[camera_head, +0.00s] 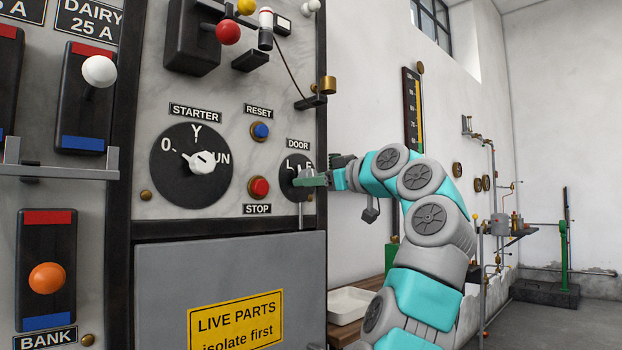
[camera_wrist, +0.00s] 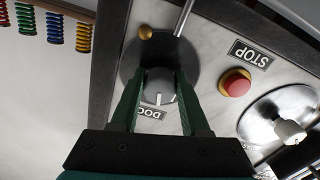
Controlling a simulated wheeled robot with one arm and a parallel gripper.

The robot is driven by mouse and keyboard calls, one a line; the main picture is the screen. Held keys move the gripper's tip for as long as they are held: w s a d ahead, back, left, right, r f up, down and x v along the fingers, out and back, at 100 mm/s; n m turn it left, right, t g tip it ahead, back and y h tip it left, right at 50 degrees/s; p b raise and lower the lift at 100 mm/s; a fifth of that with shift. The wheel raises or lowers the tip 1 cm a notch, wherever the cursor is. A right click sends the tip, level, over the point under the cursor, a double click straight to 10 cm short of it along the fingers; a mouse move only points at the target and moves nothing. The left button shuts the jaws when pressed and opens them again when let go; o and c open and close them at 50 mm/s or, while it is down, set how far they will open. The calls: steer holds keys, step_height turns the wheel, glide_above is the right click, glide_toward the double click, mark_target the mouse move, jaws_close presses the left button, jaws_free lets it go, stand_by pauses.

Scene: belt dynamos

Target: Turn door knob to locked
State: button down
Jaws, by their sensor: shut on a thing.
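The door knob's round black dial (camera_head: 287,182) is on the marble panel, under the DOOR label (camera_head: 297,144). An L shows at its upper left and a letter like F at its upper right. My gripper (camera_head: 308,180) reaches it from the right and hides the knob in the head view. In the wrist view, the grey door knob (camera_wrist: 159,88) sits between the two green fingers of my gripper (camera_wrist: 157,92), which are shut on its sides. A white mark on the knob points toward the upside-down DOOR label (camera_wrist: 152,114). The dial's letters are hidden there.
The red STOP button (camera_head: 258,188), blue RESET button (camera_head: 260,131) and STARTER dial (camera_head: 191,164) are left of my gripper. A thin metal rod (camera_wrist: 184,18) runs by the door dial. A grey cover (camera_head: 230,265) with a yellow LIVE PARTS sign is below.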

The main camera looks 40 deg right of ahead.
steer(key=n, duration=0.5)
steer(key=shift+d+n+p, duration=0.1)
steer(key=shift+n+p, duration=0.3)
steer(key=shift+n, duration=0.3)
steer(key=shift+c, duration=1.9)
jaws_free()
steer(key=s+b, duration=0.1)
steer(key=s, duration=0.6)
steer(key=shift+s+d, duration=0.3)
steer(key=shift+s, duration=0.1)
